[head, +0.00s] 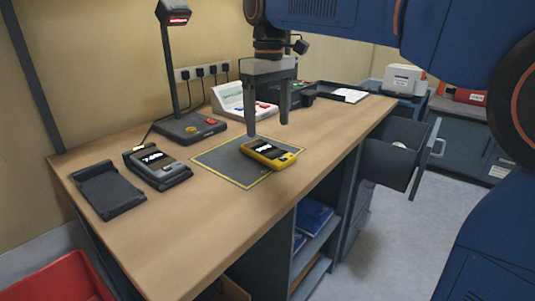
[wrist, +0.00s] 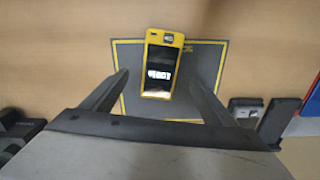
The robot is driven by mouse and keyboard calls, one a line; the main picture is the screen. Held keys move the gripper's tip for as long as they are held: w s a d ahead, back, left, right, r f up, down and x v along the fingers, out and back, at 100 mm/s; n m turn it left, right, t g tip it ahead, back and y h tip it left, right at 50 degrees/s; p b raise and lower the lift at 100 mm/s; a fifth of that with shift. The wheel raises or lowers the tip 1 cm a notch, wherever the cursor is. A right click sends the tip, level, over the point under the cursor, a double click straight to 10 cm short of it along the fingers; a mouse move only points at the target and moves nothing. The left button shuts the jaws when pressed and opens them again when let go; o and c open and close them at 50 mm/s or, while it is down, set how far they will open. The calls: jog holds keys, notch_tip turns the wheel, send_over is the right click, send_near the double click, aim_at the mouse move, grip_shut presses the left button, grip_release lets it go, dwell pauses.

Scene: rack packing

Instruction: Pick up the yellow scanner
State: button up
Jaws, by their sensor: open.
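The yellow scanner (head: 268,154) lies flat, screen up, on a dark grey mat (head: 226,162) with a yellow outline on the wooden table. In the wrist view the scanner (wrist: 163,63) is ahead of the fingertips, roughly centred between them, with its long side pointing away. My gripper (head: 268,130) is open, pointing down above and just behind the scanner in the head view. In the wrist view both fingers of my gripper (wrist: 160,78) stand wide apart with nothing between them touching the scanner.
A grey scanner in a cradle (head: 158,168) and an empty dark cradle (head: 107,190) stand left of the mat. A lamp-like stand (head: 188,128) rises behind it. A white desk device (head: 240,102) stands further back. An open drawer (head: 390,160) juts out at right. The table's front is clear.

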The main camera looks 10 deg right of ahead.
aim_at(267, 150)
jog(key=shift+a+f, duration=0.15)
jog(key=shift+f, duration=3.5)
jog(key=shift+c, duration=0.3)
jog(key=c, duration=1.3)
jog(key=shift+o, duration=0.2)
jog(key=shift+w+r, duration=0.1)
jog(key=shift+r, duration=0.05)
